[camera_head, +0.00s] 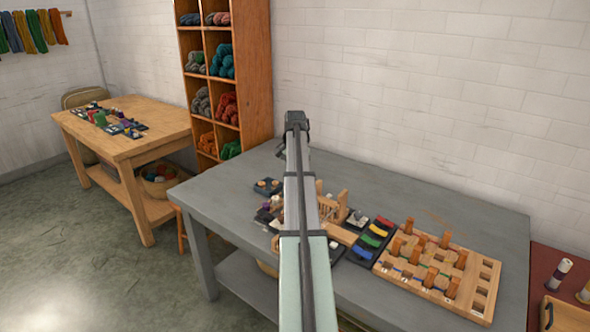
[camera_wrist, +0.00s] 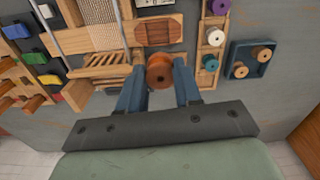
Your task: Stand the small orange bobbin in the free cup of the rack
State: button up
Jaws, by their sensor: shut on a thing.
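My gripper (camera_wrist: 157,86) shows in the wrist view with its two blue fingers on either side of the small orange bobbin (camera_wrist: 160,71), shut on it. The bobbin's round top faces the camera. The wooden rack (camera_wrist: 213,50) is just to the right of the gripper in this view. A purple bobbin (camera_wrist: 220,6), a white bobbin (camera_wrist: 215,37) and a teal bobbin (camera_wrist: 210,62) stand in it. The rack's near end is partly behind the right finger, and I cannot make out the free cup clearly. In the head view my arm hides the gripper and the bobbin.
A dark tray (camera_wrist: 250,47) with two tan bobbins lies right of the rack. A wooden shuttle (camera_wrist: 158,30) and a small loom (camera_wrist: 100,12) are beyond and left. In the head view a pegboard (camera_head: 482,290) fills the grey table's right side; its back strip is clear.

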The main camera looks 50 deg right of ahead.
jog(key=shift+n, duration=0.3)
jog(key=shift+w+d+f, duration=1.95)
jog(key=shift+d+f, duration=0.05)
jog(key=shift+d, duration=0.45)
jog(key=shift+w+d+f, duration=1.9)
jog(key=shift+d+f, duration=0.1)
jog(key=shift+d, duration=0.4)
jog(key=shift+w+d+f, duration=1.95)
jog(key=shift+d+f, duration=0.05)
jog(key=shift+d, duration=0.45)
jog(key=shift+f, duration=1.6)
jog(key=o, duration=1.5)
jog(key=shift+r, duration=0.15)
notch_tip(320, 180, up, 7)
jog(key=shift+r, duration=0.1)
